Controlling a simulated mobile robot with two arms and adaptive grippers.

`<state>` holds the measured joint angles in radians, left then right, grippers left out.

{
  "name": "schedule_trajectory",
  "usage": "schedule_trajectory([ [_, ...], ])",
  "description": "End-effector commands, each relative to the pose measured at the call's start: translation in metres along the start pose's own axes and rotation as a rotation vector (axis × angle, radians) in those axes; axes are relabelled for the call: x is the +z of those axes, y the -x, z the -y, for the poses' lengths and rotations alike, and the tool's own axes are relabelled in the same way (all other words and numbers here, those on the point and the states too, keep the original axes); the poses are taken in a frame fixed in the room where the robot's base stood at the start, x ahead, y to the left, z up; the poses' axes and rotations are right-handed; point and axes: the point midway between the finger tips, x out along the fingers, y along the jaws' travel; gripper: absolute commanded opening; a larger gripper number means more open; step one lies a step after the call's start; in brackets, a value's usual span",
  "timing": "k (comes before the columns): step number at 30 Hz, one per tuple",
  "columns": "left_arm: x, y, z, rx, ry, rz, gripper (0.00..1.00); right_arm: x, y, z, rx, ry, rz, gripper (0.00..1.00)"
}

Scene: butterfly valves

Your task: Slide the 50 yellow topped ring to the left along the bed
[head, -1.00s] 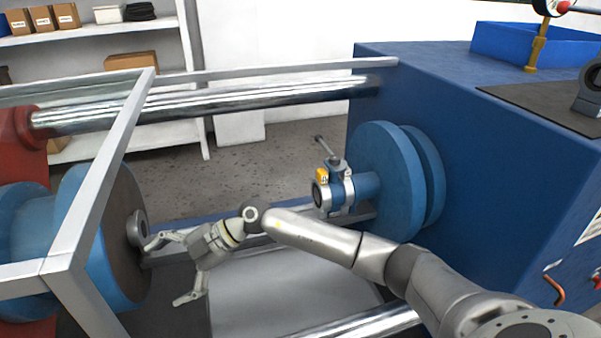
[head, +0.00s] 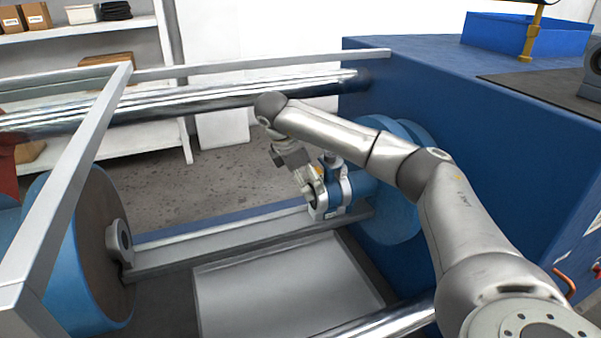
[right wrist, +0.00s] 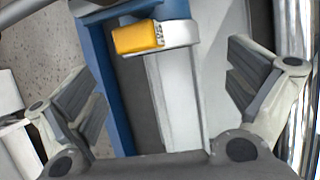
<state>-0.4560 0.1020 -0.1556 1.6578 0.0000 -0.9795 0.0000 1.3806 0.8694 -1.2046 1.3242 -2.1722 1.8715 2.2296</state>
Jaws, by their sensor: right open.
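The yellow topped ring shows in the right wrist view as a light grey band (right wrist: 180,34) with a yellow block (right wrist: 138,37) marked in dark print. In the head view the ring (head: 316,208) is at the end of the blue hub on the right, partly hidden by my gripper. My right gripper (head: 308,183) is just to the left of and above the ring. In the wrist view my right gripper (right wrist: 168,66) has its fingers wide apart, one on each side, with the ring ahead between them. I cannot tell whether they touch it. My left gripper is out of view.
A grey bed rail (head: 225,243) runs between the left disc (head: 75,255) and the blue machine housing (head: 480,150). A grey flange (head: 118,240) sits on the left disc. A slanted frame bar (head: 75,165) stands at the left. A pale tray (head: 285,285) lies below the rail.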

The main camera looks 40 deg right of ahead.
Motion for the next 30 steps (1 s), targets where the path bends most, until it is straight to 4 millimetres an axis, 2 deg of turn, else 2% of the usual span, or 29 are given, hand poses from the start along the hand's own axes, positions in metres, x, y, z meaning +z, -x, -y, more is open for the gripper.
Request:
schedule_trajectory([
  [1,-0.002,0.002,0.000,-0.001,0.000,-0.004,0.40,0.000,-0.013,0.001,-0.005,0.000,0.003,1.00],
  [6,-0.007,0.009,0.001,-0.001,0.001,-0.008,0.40,-0.001,-0.044,0.001,-0.004,0.002,0.000,1.00],
  [12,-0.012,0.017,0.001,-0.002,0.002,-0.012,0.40,-0.001,-0.070,0.001,-0.002,0.002,-0.001,1.00],
  [18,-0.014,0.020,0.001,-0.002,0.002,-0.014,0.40,-0.001,-0.080,0.001,0.000,0.003,-0.003,1.00],
  [25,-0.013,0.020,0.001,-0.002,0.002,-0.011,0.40,-0.001,-0.080,0.001,0.000,0.003,-0.003,1.00],
  [26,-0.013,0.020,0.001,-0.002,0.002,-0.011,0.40,-0.001,-0.080,0.001,0.000,0.004,-0.003,0.99],
  [30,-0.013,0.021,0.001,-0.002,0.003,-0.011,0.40,-0.001,-0.080,0.001,0.000,0.004,-0.003,0.81],
])
